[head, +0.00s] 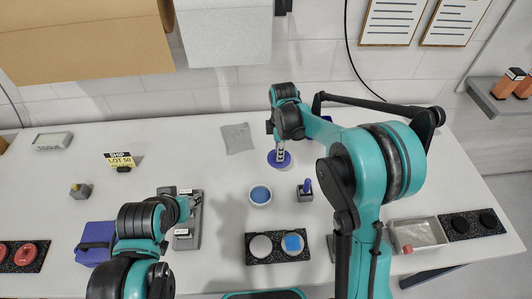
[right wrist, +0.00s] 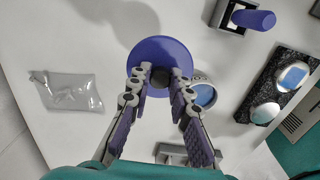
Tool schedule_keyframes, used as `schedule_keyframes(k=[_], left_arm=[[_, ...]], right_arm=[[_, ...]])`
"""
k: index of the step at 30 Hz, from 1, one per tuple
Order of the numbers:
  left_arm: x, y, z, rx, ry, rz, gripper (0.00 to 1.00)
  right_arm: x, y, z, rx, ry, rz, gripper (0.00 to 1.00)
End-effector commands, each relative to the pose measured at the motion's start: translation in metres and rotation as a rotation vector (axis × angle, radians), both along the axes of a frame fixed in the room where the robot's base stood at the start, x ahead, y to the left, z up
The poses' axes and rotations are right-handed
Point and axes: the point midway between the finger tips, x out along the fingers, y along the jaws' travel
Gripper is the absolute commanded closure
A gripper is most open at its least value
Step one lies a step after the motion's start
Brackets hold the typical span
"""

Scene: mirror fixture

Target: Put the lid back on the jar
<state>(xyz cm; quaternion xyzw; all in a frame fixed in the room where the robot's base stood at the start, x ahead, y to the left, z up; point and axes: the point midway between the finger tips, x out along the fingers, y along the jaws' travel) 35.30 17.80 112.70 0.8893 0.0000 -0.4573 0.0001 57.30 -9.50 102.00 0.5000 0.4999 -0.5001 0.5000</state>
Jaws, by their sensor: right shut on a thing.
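A purple round lid (head: 279,159) is held by its knob above the table in my right gripper (head: 281,147). In the right wrist view the lid (right wrist: 158,55) spreads out beyond the fingertips (right wrist: 160,78), which are closed on the dark knob. The open jar (head: 260,195), a small white round pot with blue contents, stands on the table nearer to me and a little left of the lid. In the right wrist view the jar (right wrist: 205,93) is partly hidden by the right finger. My left gripper (head: 185,205) is low at the left; its fingers are not clear.
A grey block with a purple peg (head: 307,187) stands right of the jar. A black foam pad (head: 263,259) with two round pieces lies in front. A grey pouch (head: 238,138) lies behind left. A grey fixture (head: 187,238) is by my left arm. A clear tray (head: 420,234) is at right.

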Motion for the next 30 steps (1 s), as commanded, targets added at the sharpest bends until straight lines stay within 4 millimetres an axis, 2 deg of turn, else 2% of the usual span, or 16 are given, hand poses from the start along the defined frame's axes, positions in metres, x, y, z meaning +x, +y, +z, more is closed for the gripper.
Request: schedule_keyframes(k=[3,6,8,15,19,22,30], left_arm=[[0.000,0.000,0.002,0.000,0.000,0.000,0.60],[0.000,0.000,0.006,0.000,0.000,0.000,0.60],[0.000,0.000,0.010,0.000,0.000,0.000,0.60],[0.000,0.000,0.028,0.000,0.000,0.000,0.60],[0.000,0.000,0.032,0.000,0.000,0.000,0.60],[0.000,0.000,0.032,0.000,0.000,0.000,0.60],[0.000,0.000,0.020,0.000,0.000,0.000,0.60]], right_arm=[[-0.003,-0.010,0.007,0.000,0.000,-0.001,1.00],[-0.010,-0.007,0.011,0.000,0.000,0.002,1.00],[-0.019,0.002,0.012,0.000,0.000,0.005,1.00],[-0.076,0.056,0.010,0.000,0.000,0.007,1.00],[-0.096,0.071,0.009,0.000,0.000,0.004,1.00],[-0.102,0.075,0.006,0.000,0.000,0.001,1.00],[-0.102,0.075,-0.010,0.000,0.000,0.000,1.00]])
